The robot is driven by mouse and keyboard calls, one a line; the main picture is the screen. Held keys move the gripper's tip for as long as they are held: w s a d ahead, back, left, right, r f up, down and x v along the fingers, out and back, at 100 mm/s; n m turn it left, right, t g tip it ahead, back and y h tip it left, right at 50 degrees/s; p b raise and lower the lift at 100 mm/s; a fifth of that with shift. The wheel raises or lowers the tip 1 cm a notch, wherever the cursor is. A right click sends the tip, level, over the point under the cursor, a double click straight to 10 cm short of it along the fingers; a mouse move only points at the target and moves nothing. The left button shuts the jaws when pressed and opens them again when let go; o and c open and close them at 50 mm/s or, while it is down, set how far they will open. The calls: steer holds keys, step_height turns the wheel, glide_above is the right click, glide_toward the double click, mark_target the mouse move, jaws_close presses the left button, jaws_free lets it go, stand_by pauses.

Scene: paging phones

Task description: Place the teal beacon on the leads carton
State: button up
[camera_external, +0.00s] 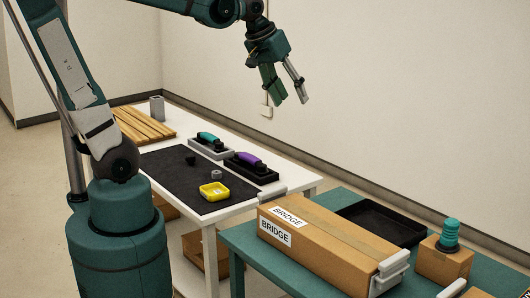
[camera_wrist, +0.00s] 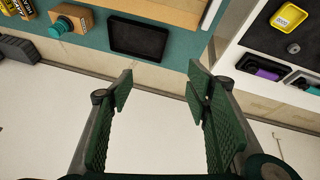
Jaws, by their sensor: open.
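The teal beacon (camera_external: 450,231) stands upright on a small brown carton (camera_external: 443,262) at the right of the teal table. In the wrist view, the beacon (camera_wrist: 60,25) and its carton (camera_wrist: 82,14) show at the upper left. No label reading "leads" is legible, so I cannot tell which box is the leads carton. A long carton (camera_external: 345,245) carries "BRIDGE" labels. My gripper (camera_external: 289,98) is open and empty, high above the tables and well apart from the beacon. Its spread fingers also show in the wrist view (camera_wrist: 160,86).
A black tray (camera_external: 385,223) lies between the long carton and the beacon's carton. The white table holds a dark mat (camera_external: 180,165), a yellow tray (camera_external: 214,191), teal (camera_external: 208,137) and purple (camera_external: 248,158) handsets and wooden slats (camera_external: 145,125). A wall stands behind.

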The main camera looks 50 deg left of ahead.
steer(key=s+a+f+m+t+y, duration=0.1)
steer(key=s+a+f+m+t, duration=0.1)
steer(key=s+a+f, duration=0.3)
steer(key=shift+s+a, duration=1.85)
steer(key=shift+s, duration=1.65)
